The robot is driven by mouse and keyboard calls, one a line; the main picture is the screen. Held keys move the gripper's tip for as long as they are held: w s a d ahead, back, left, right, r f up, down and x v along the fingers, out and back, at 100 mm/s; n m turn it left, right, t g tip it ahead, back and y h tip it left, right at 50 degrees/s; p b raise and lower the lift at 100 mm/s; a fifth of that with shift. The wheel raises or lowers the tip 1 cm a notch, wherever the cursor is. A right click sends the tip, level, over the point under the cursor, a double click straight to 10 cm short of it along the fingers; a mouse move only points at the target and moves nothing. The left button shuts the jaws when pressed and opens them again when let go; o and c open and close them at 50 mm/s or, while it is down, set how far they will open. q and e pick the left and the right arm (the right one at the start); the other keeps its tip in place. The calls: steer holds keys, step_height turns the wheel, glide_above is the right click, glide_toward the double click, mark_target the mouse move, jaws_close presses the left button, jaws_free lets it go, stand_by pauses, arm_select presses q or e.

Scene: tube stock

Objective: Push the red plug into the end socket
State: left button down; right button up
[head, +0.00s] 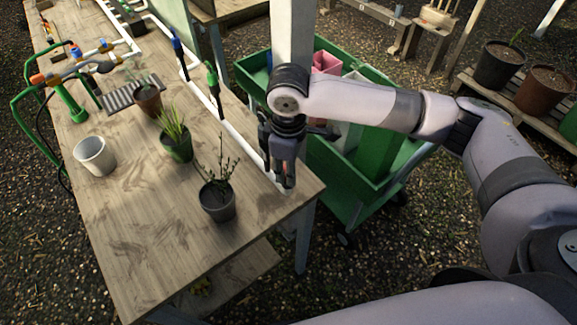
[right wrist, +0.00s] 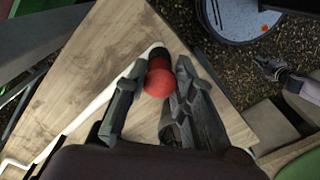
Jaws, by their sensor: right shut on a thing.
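The red plug (right wrist: 159,80) is a rounded red piece in the right wrist view, held between the fingers of my right gripper (right wrist: 156,72). The white pipe (right wrist: 92,107) runs up to a dark end fitting (right wrist: 158,52), which looks like the end socket. The plug overlaps this fitting in the picture; I cannot tell how far it is in. The pipe also shows along the table edge (head: 237,139).
A green cart (head: 345,190) stands close right of the table. The table's near part is clear.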

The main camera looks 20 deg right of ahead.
steer(key=shift+f, duration=0.1)
steer(key=o, duration=0.9)
steer(key=shift+c, duration=0.2)
